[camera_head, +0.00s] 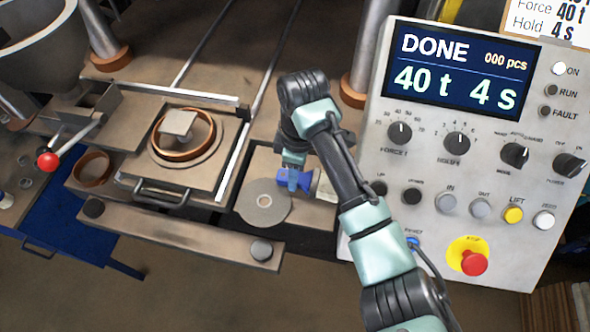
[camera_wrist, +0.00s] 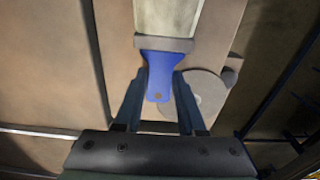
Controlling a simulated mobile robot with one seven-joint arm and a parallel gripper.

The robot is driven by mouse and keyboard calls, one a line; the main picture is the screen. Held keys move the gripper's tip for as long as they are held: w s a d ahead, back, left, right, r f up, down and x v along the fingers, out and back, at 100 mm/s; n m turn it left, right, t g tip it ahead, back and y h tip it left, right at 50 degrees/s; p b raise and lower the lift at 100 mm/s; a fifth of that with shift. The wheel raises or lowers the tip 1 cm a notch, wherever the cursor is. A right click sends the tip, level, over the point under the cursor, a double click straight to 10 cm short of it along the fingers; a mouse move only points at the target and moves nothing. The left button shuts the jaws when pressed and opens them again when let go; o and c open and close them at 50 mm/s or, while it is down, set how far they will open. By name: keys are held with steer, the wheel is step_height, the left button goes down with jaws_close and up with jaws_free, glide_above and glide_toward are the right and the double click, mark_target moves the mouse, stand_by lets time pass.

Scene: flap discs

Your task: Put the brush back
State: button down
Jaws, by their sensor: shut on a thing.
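The brush has a blue handle (camera_wrist: 158,78) and a pale, flat head (camera_wrist: 168,18) with a grey-brown band between them. My gripper (camera_wrist: 158,92) is shut on the blue handle in the wrist view, with one finger on each side. In the head view my gripper (camera_head: 292,180) is low over the right end of the press bench, and part of the brush (camera_head: 308,182) shows beside it. I cannot tell whether the brush touches the surface below.
A grey disc (camera_head: 263,205) with a centre hole lies just left of my gripper. The control panel (camera_head: 455,180) stands close to the right and reads DONE, 40 t, 4 s. A copper ring (camera_head: 183,150) sits on the plate at left. A red-knobbed lever (camera_head: 48,161) is further left.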

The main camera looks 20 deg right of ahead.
steer(key=c, duration=0.5)
jaws_free()
step_height(320, 180, up, 12)
steer(key=p, duration=0.1)
steer(key=w+a+r+t+y, duration=0.2)
steer(key=w+a+r+t, duration=0.6)
steer(key=w+a+r, duration=0.3)
steer(key=a+r+m+t+y, duration=0.1)
steer(key=a+r+t, duration=0.25)
steer(key=r, duration=0.35)
steer(key=a+r+m+t+y, duration=0.1)
steer(key=a+r+m+t, duration=0.2)
steer(key=r, duration=0.5)
steer(key=s+d+r+m+t+h, duration=0.2)
steer(key=s+r+t, duration=0.4)
steer(key=s+r, duration=0.3)
steer(key=s+d+r+m+t+h, duration=0.1)
steer(key=s+r+m+t+h, duration=0.1)
steer(key=s+r+m+t, duration=0.3)
steer(key=s+r+t, duration=0.1)
steer(key=s+r, duration=0.3)
steer(key=r, duration=0.4)
steer(key=shift+s+d+r, duration=0.15)
steer(key=shift+s+d, duration=0.2)
steer(key=shift+d, duration=0.05)
